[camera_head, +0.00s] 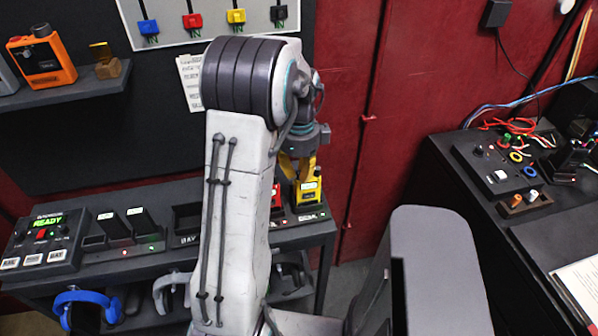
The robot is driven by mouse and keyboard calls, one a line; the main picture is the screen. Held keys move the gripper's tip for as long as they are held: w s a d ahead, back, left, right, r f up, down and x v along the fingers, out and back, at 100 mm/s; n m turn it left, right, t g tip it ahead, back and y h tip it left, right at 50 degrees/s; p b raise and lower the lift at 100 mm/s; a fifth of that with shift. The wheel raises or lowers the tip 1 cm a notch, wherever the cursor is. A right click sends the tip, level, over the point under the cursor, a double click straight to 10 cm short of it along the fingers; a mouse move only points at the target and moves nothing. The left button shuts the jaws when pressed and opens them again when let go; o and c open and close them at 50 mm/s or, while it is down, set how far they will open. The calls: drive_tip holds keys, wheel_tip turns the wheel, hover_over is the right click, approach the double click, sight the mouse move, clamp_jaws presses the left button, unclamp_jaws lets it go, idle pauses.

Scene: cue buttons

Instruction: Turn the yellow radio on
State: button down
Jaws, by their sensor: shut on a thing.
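The yellow radio (308,191) stands at the right end of the dark bench, with a small lit greenish display on its front. My gripper (299,166) is right above it, pointing down, and is shut on its top part. My own arm covers part of the gripper and the left side of the radio, so the exact contact is hidden. The radio appears upright in its place on the bench.
A red item (276,196) shows just left of the radio, mostly behind my arm. Dark radios (141,222) and a READY box (47,240) stand further left. Colored switches (192,21) hang on a white board. A cluttered black table (530,225) is at right.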

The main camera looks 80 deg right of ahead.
sight(299, 171)
drive_tip(key=c, duration=1.2)
unclamp_jaws()
wheel_tip(299, 171, up, 12)
drive_tip(key=shift+d+f, duration=0.1)
drive_tip(key=shift+d, duration=0.05)
